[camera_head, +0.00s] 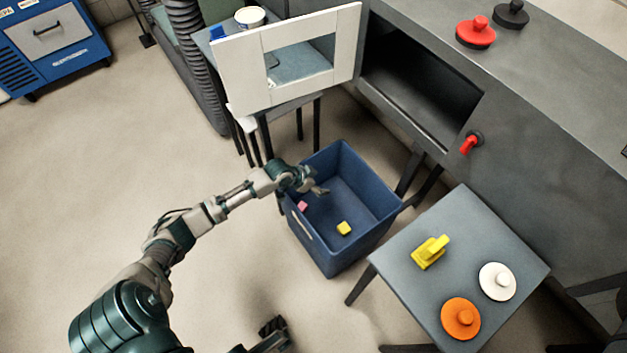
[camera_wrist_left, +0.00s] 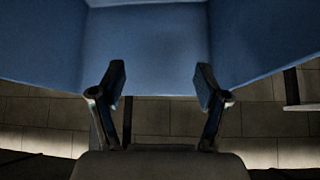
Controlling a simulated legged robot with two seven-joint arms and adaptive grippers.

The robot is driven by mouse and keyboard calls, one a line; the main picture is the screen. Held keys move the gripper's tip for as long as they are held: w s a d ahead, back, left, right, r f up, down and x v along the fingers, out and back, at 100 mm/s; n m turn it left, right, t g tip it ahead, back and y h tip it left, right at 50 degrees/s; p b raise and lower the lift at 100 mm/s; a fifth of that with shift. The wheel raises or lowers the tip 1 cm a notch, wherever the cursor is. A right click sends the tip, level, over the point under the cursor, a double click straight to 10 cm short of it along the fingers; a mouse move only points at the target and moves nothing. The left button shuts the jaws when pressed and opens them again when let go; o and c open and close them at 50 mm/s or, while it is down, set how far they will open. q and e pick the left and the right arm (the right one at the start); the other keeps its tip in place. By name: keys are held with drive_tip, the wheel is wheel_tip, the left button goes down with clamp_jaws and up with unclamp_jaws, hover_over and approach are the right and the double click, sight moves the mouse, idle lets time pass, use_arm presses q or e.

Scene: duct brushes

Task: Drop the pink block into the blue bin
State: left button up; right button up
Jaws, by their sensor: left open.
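The blue bin (camera_head: 376,200) stands on the floor at the middle of the head view. The pink block (camera_head: 302,206) is small and lies inside the bin near its left wall. My left gripper (camera_head: 320,190) is over the left part of the bin, above and to the right of the pink block. In the left wrist view its two fingers (camera_wrist_left: 160,85) are spread apart with nothing between them, and the blue bin (camera_wrist_left: 150,40) fills the upper part. What looks like part of my right gripper (camera_head: 270,333) shows dark at the bottom edge, too little to tell its jaws.
A yellow block (camera_head: 344,228) also lies in the bin. A grey table (camera_head: 405,268) at the right holds a yellow handled piece (camera_head: 430,251), a white disc (camera_head: 497,281) and an orange disc (camera_head: 461,318). A white framed panel (camera_head: 240,75) stands behind the bin. Floor at left is clear.

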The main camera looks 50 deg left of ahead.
use_arm(q)
drive_tip(key=v, duration=1.1)
drive_tip(key=shift+s+r, duration=0.15)
drive_tip(key=shift+s, duration=0.05)
drive_tip(key=shift+a, duration=0.2)
